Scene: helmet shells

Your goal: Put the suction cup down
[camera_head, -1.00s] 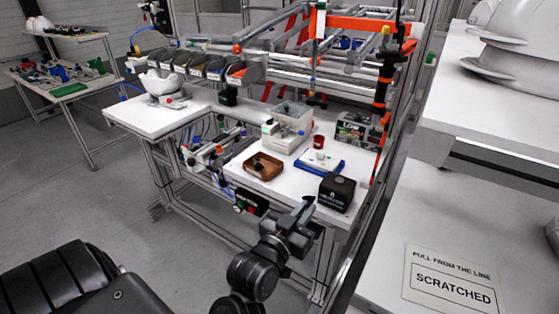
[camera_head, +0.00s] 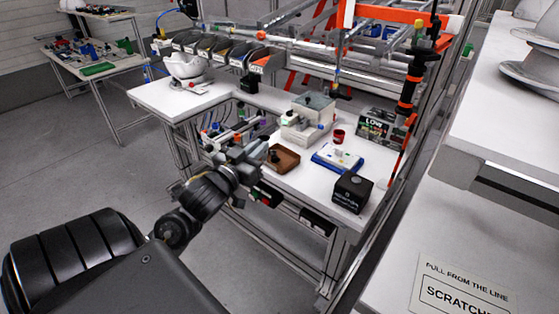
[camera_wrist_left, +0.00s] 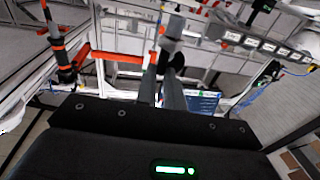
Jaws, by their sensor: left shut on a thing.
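My left gripper (camera_head: 258,155) reaches in over the front edge of the white workbench, just left of a small brown tray (camera_head: 287,159). In the left wrist view its two fingers (camera_wrist_left: 163,82) are shut on a dark round piece, which looks like the suction cup (camera_wrist_left: 176,62). A grey block shows just beyond the fingertips there. In the head view the held piece is too small to tell from the gripper. A small dark thing shows at the tray's left side; I cannot tell whether it lies in the tray. My right gripper is not in view.
A rail frame rises behind. A white shelf (camera_head: 480,235) with a "SCRATCHED" sign is at right.

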